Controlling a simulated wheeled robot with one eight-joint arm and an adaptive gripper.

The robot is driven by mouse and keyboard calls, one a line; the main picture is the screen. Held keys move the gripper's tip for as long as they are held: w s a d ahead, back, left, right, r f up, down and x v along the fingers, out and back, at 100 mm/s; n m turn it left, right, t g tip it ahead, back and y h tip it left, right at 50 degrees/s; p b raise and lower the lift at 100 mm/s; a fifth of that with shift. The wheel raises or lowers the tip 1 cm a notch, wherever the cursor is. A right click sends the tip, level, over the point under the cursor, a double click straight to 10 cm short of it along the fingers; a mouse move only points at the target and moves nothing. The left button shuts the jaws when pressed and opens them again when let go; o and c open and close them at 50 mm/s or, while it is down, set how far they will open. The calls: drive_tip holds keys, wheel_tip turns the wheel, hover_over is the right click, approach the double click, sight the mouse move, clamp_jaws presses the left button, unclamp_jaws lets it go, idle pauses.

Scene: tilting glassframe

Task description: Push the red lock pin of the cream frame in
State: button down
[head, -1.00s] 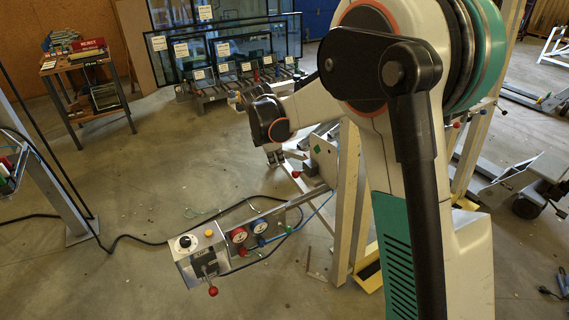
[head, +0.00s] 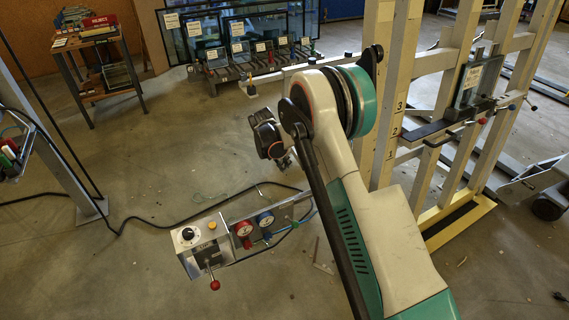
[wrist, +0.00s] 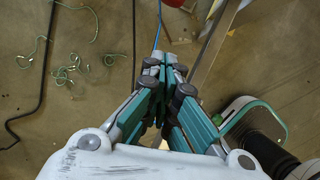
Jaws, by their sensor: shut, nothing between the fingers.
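The cream frame (head: 383,110) stands upright at the right of the head view, with numbered marks on one post. In the wrist view my gripper (wrist: 165,70) is shut and empty, pointing over the floor. A red part (wrist: 173,3) is cut off at that view's top edge.
A control box (head: 200,247) with a red-ball lever (head: 214,285) and red and blue gauges juts out below my gripper. A black cable crosses the floor. A side table (head: 98,65) and glass panes (head: 235,35) stand behind. Open floor lies to the left.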

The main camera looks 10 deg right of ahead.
sight(304, 167)
drive_tip(key=w+d+f+b, duration=0.3)
drive_tip(key=d+f, duration=0.2)
drive_tip(key=shift+f, duration=0.2)
drive_tip(key=shift+d, duration=0.1)
drive_tip(key=d, duration=0.1)
drive_tip(key=w+d, duration=0.1)
drive_tip(key=d, duration=0.1)
drive_tip(key=shift+d, duration=0.15)
idle(0.4)
